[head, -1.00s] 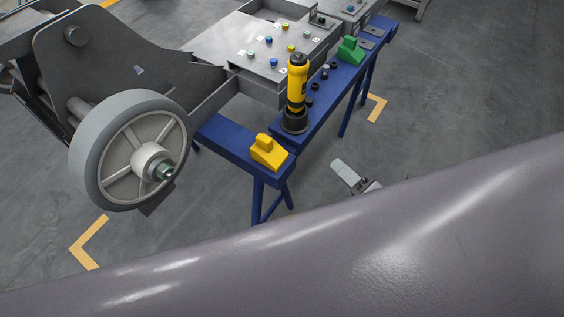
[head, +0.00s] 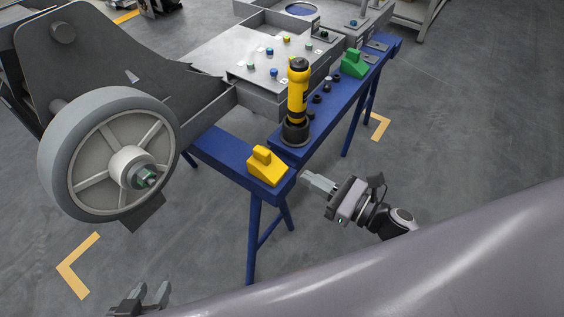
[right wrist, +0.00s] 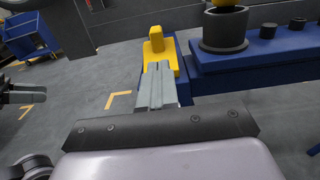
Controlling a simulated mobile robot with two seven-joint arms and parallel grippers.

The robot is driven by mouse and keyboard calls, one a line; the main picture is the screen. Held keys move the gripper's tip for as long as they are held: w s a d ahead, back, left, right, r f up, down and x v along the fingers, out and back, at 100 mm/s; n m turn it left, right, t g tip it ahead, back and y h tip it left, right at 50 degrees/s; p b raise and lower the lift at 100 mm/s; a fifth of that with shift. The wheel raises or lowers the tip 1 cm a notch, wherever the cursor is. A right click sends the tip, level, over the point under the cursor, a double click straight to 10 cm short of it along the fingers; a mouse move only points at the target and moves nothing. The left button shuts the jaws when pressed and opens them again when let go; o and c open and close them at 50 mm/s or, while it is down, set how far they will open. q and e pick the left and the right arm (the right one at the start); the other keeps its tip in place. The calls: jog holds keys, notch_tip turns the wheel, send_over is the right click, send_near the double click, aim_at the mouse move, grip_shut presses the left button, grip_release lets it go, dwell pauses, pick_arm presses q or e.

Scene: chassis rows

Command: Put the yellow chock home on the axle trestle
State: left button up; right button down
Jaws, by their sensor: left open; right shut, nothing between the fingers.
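The yellow chock (head: 267,167) sits on the near end of the blue axle trestle (head: 222,147), close to its corner. It also shows in the right wrist view (right wrist: 158,50), straight beyond my fingers. My right gripper (head: 308,179) is shut and empty, just right of the chock, with its fingertips pointing at the trestle end. In the right wrist view the shut fingers (right wrist: 156,88) overlap the chock's lower part, so I cannot tell whether they touch it. My left gripper (head: 150,296) is open and empty at the bottom left, low in the picture, away from the chock.
A yellow and black tool (head: 298,95) stands upright in a dark cup on the adjoining blue beam. A green chock (head: 354,63) sits farther along it. A large grey wheel (head: 108,153) stands left of the trestle. Open floor lies to the right.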

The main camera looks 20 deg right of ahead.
aim_at(271, 158)
pick_arm(q)
jog(key=shift+d+r, duration=0.15)
jog(key=shift+r, duration=0.05)
pick_arm(e)
jog(key=x, duration=0.8)
jog(key=shift+w, duration=0.1)
